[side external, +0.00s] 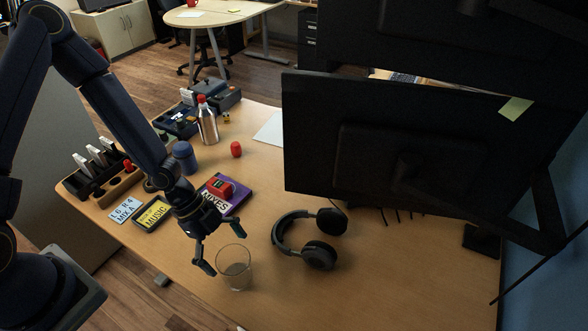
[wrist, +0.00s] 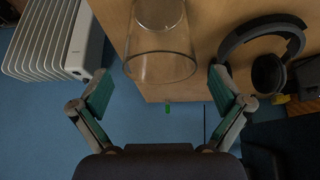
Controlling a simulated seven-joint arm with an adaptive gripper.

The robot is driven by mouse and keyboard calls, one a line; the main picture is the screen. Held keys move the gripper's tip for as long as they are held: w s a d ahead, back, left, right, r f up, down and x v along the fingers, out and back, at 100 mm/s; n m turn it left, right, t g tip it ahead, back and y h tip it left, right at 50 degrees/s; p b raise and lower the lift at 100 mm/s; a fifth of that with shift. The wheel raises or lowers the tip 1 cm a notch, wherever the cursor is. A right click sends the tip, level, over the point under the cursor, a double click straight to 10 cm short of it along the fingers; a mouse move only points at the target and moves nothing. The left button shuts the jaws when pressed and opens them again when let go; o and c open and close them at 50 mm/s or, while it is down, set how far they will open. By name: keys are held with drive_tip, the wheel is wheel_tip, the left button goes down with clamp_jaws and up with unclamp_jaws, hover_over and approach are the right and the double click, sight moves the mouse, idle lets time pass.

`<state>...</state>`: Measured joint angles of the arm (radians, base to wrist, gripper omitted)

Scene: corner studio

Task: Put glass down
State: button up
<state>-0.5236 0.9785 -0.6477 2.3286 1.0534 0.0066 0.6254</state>
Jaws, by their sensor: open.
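A clear, empty glass (side external: 236,270) appears to stand upright on the wooden desk (side external: 350,290), near its front edge. In the wrist view the glass (wrist: 160,50) lies ahead of my gripper, with its wide rim nearest the camera. My gripper (side external: 221,248) is open just above and to the left of the glass in the side view. In the wrist view the two fingers of my gripper (wrist: 159,80) are spread wide on either side of the rim, with visible gaps and no contact. Nothing is held.
Black headphones (side external: 312,240) lie right of the glass. A metal bottle (side external: 207,122) and blue canister (side external: 184,157) stand farther back. A large monitor (side external: 380,150) overhangs the right. Front-right desk is clear.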

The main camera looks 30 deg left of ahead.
drive_tip(key=s+a+r+n+y, duration=0.1)
drive_tip(key=a+r+n+y, duration=0.65)
drive_tip(key=a+r, duration=0.75)
drive_tip(key=s+d+r+n+t, duration=0.1)
drive_tip(key=s+r+n+t, duration=0.1)
drive_tip(key=r+n, duration=0.3)
drive_tip(key=s+d+r+n+t+h, duration=0.1)
drive_tip(key=s+r+n+t, duration=0.2)
drive_tip(key=r, duration=0.9)
drive_tip(key=shift+s+r+n+t, duration=0.15)
drive_tip(key=shift+s+n+t, duration=0.15)
drive_tip(key=shift+s+n, duration=0.85)
